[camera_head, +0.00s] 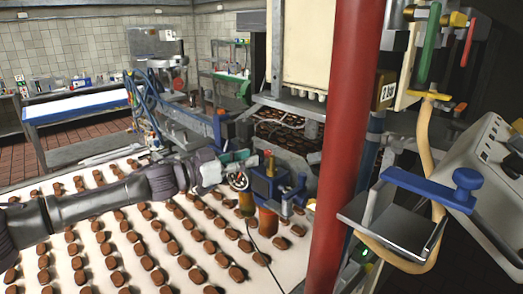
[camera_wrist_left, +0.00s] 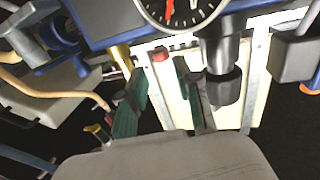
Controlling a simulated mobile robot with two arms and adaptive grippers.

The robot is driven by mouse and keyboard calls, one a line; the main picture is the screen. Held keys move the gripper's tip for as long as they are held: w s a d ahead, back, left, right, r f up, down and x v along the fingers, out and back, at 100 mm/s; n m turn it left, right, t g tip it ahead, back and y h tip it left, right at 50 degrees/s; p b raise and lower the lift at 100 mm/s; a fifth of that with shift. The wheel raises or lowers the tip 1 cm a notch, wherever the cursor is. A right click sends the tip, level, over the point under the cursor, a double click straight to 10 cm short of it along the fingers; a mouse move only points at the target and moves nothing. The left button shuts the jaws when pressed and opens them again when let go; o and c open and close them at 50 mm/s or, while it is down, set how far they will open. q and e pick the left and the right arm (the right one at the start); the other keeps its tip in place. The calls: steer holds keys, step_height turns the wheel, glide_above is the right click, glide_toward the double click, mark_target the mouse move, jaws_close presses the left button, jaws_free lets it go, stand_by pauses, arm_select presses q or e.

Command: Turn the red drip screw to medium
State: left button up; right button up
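A small red-topped screw (camera_head: 268,154) stands upright on the blue device (camera_head: 270,184) over the conveyor in the head view; I take it to be the red drip screw. My left gripper (camera_head: 247,168) reaches in from the left and is just left of it, apparently apart from it. In the left wrist view, the two greenish fingers of my left gripper (camera_wrist_left: 163,95) stand apart with nothing between them. A small red piece (camera_wrist_left: 159,56) shows beyond the fingertips; I cannot tell whether it is the same screw. My right gripper is not in view.
A white conveyor (camera_head: 120,248) carries rows of brown sandwich pieces under my left arm. A thick red post (camera_head: 345,140) stands right of the blue device. A dial gauge (camera_wrist_left: 180,12) is close at the wrist view's top. A blue-handled grey plate (camera_head: 395,225) juts out at right.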

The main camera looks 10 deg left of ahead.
mark_target(261, 167)
arm_select(q)
steer(key=p+x, duration=0.1)
steer(key=x, duration=0.3)
steer(key=shift+w, duration=0.25)
steer(key=shift+w+d, duration=0.2)
steer(key=shift+d, duration=0.05)
jaws_close()
